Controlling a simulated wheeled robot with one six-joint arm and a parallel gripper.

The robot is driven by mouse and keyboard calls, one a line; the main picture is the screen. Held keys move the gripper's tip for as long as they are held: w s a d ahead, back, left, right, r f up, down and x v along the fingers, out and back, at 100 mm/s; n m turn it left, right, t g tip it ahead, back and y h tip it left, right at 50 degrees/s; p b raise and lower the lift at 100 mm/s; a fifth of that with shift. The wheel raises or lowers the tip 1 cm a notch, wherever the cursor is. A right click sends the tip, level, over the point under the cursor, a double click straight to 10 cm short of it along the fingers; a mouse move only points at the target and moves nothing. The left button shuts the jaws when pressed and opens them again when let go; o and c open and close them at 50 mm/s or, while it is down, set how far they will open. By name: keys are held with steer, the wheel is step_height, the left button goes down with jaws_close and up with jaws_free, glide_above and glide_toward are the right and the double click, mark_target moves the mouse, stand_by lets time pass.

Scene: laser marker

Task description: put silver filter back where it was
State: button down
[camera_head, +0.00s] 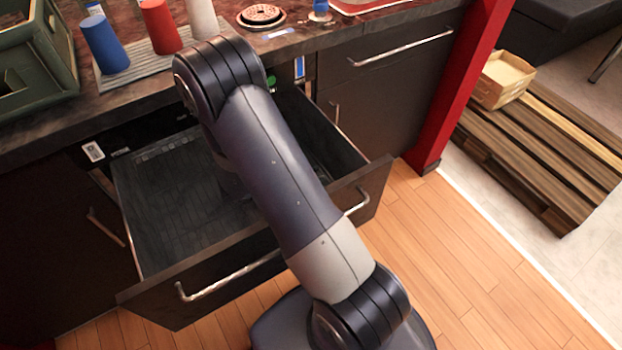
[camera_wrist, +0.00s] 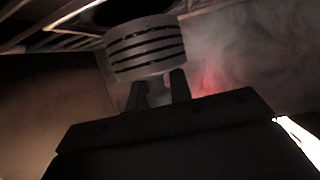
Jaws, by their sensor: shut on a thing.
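The silver filter (camera_wrist: 146,48) shows in the wrist view as a pale, short cylinder with dark slots around its side. My gripper (camera_wrist: 158,90) is shut on the filter's lower part and holds it slightly tilted. Just above the filter is a dark rounded opening (camera_wrist: 130,10); I cannot tell whether the filter touches it. In the head view my arm hides the gripper and the filter.
An open dark drawer (camera_head: 165,220) lies under my arm. On the counter stand a green crate (camera_head: 35,60), a blue cup (camera_head: 105,45), a red cup (camera_head: 160,25) and a white cup (camera_head: 202,18). Haze with a red glow (camera_wrist: 210,80) fills the wrist view's right.

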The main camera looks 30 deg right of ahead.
steer(key=shift+f, duration=0.6)
steer(key=shift+f, duration=0.15)
steer(key=c, duration=1.3)
jaws_free()
steer(key=shift+r, duration=0.2)
steer(key=shift+a+r, duration=0.1)
steer(key=shift+a, duration=0.25)
steer(key=p+v, duration=0.2)
steer(key=v, duration=0.9)
steer(key=shift+a, duration=0.15)
